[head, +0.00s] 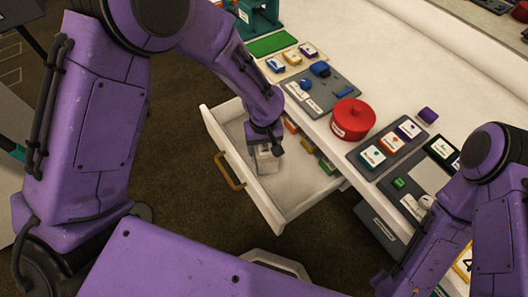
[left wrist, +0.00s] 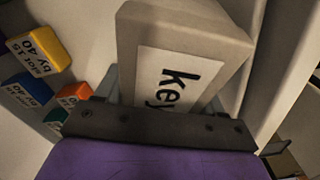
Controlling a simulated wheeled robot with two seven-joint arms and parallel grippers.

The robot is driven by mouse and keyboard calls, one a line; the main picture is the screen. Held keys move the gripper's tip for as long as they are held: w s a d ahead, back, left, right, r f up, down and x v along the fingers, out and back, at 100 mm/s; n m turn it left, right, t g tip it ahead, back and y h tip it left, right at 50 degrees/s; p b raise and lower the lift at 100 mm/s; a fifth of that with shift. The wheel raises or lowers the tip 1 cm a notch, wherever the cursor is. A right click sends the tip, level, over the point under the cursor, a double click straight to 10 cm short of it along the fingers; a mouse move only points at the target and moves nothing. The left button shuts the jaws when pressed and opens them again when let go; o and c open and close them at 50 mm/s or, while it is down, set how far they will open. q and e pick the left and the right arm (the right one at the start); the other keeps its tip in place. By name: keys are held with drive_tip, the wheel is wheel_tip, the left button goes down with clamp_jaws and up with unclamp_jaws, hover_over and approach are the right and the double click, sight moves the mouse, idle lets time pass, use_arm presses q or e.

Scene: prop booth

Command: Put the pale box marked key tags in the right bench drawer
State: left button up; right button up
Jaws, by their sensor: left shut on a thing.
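The pale box marked "key" (left wrist: 220,35) is in my left gripper (head: 266,146), which is shut on it. The rest of its label is hidden behind the gripper in the left wrist view. In the head view the box (head: 268,162) hangs in or just over the open white drawer (head: 285,213), near its front panel. I cannot tell if it touches the drawer floor. The drawer has a brass handle (head: 229,172) and is pulled out from under the bench. My right arm shows at the lower right, but its fingertips are out of view.
Several small coloured boxes lie in the drawer, among them a yellow one (left wrist: 40,50) and an orange one (left wrist: 73,96). The drawer's front half has free floor. The bench top holds a red round tin (head: 353,118), a grey tray (head: 322,92) and a green mat (head: 272,44).

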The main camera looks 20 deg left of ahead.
use_arm(q)
drive_tip(key=shift+s+d+f, duration=0.1)
drive_tip(key=shift+s+f, duration=0.15)
drive_tip(key=shift+f, duration=0.5)
drive_tip(key=shift+s+d+f, duration=0.1)
drive_tip(key=shift+s+f, duration=0.1)
drive_tip(key=shift+f, duration=0.5)
clamp_jaws()
drive_tip(key=o, duration=1.3)
unclamp_jaws()
drive_tip(key=shift+o, duration=0.3)
drive_tip(key=shift+w+a+f, duration=0.15)
drive_tip(key=shift+a+f, duration=0.05)
wheel_tip(320, 180, up, 12)
drive_tip(key=shift+d+r+p, duration=0.1)
drive_tip(key=shift+r+p, duration=0.1)
drive_tip(key=shift+p, duration=0.55)
